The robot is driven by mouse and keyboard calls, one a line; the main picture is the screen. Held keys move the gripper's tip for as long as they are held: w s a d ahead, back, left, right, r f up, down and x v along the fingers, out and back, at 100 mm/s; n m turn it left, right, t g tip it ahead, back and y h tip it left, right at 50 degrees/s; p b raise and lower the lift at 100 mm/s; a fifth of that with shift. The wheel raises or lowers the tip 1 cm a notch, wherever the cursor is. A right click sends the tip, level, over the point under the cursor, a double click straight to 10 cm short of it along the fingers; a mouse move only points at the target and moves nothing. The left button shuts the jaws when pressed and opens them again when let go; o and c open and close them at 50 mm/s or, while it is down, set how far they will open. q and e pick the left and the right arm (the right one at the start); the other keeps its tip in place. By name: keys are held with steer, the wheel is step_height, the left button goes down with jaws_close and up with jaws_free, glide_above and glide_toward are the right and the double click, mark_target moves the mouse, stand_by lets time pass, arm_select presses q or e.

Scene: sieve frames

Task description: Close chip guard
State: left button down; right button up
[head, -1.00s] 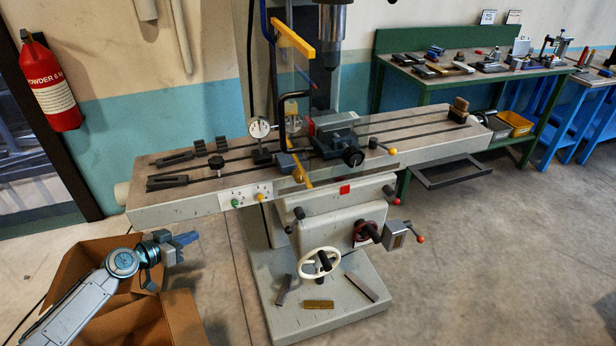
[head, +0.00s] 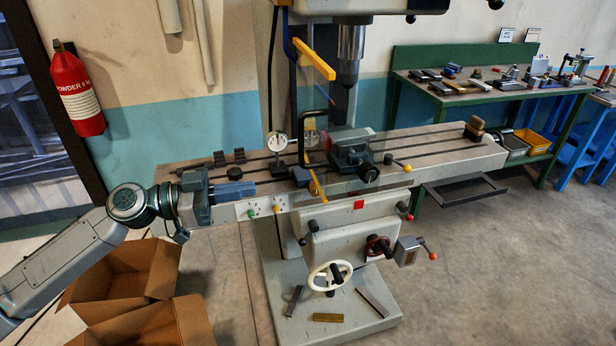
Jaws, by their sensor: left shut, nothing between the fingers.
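The chip guard is a clear panel with a yellow top bar (head: 318,60) and a yellow lower strip (head: 318,186). It stands on the milling machine, seen almost edge-on, jutting toward me at the left of the spindle (head: 350,50) and the vise (head: 350,150). Its black handle (head: 302,138) is a bent bar on the panel's near side. My left gripper (head: 250,188) comes in from the left, its blue fingers shut and empty, pointing right. It shows in front of the table's left part, left of the handle and apart from it. My right gripper is not in view.
The mill table (head: 450,155) runs across the middle. A dial gauge (head: 277,141) stands just left of the handle. Levers and a white handwheel (head: 330,274) stick out below. Open cardboard boxes (head: 120,275) stand under my left arm. The floor at right is clear.

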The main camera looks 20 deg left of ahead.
arm_select(q)
steer(key=p+x, duration=0.1)
steer(key=x, duration=0.1)
steer(key=p, duration=0.6)
glide_toward(324, 178)
steer(key=x, duration=0.5)
steer(key=shift+w+d+r, duration=0.15)
steer(key=shift+r, duration=0.1)
steer(key=shift+w+d+f+p, duration=0.15)
steer(key=shift+w+d+p, duration=0.2)
steer(key=shift+d+p, duration=0.25)
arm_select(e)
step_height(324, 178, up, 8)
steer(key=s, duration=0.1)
arm_select(q)
steer(key=shift+d, duration=0.15)
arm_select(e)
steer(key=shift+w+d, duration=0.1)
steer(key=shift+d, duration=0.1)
